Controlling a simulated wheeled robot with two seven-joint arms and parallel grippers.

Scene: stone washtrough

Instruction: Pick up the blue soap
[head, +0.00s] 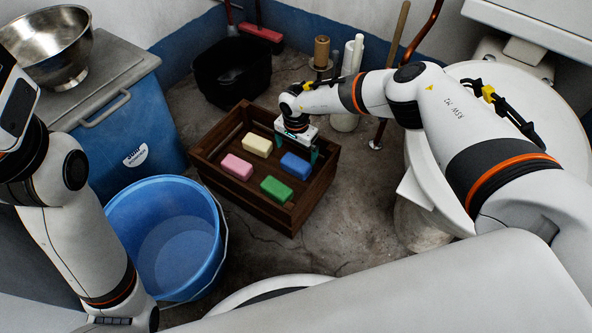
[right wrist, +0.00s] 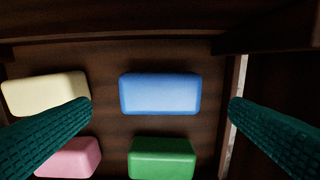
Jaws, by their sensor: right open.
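The blue soap (head: 296,165) lies in the wooden crate (head: 222,186), on its right side in the head view. In the right wrist view the blue soap (right wrist: 160,93) lies between my two green fingers, a little beyond their tips. My right gripper (head: 297,150) is open and empty above the blue soap. Its fingers (right wrist: 160,108) show on both sides of the soap in the right wrist view, apart from it. My left arm stands at the left edge of the head view; whether its gripper shows there is unclear, and its jaws cannot be made out.
In the crate also lie a cream soap (head: 257,145), a pink soap (head: 237,167) and a green soap (head: 276,189). A blue bucket (head: 212,204) stands left of the crate. A black tub (head: 232,73) is behind it. The white basin (head: 440,190) is at right.

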